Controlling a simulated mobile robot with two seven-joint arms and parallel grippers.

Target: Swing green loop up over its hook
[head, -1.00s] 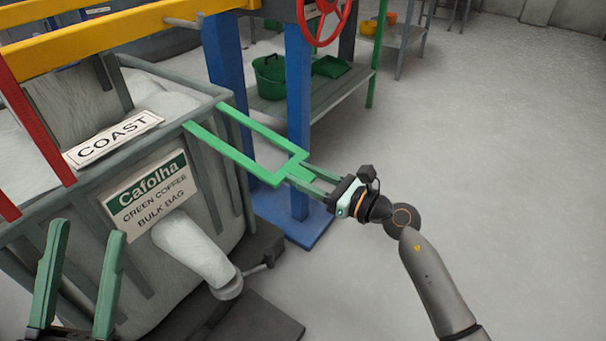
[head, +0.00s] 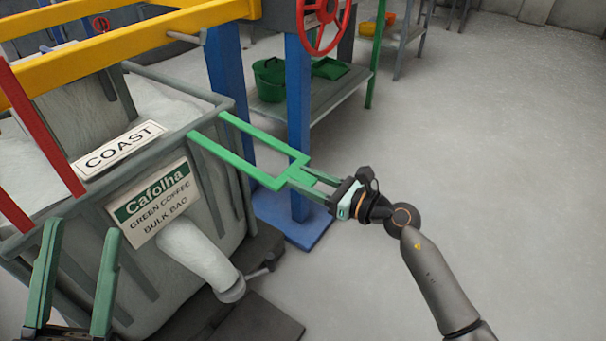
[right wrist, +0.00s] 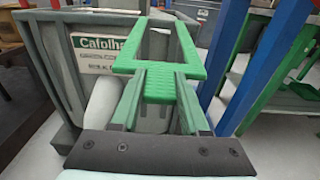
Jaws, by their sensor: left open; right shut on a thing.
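The green loop (head: 245,162) is a squared U-shaped frame. It reaches out roughly level from the top right rim of the grey bulk bag container (head: 232,205). My right gripper (head: 303,179) is shut on the tab at the loop's outer end. The right wrist view shows the tab (right wrist: 172,88) between the fingers, with the loop (right wrist: 155,68) stretching away to the container. A grey peg (head: 184,38), which looks like the hook, sticks out from the yellow beam above the loop. My left gripper (head: 83,230) is open and empty in front of the container's left part.
The yellow beam (head: 130,48) crosses above the container. A red bar (head: 40,130) slopes down at the left. A blue post (head: 298,125) and a red handwheel (head: 322,25) stand behind the loop. The floor at right is clear.

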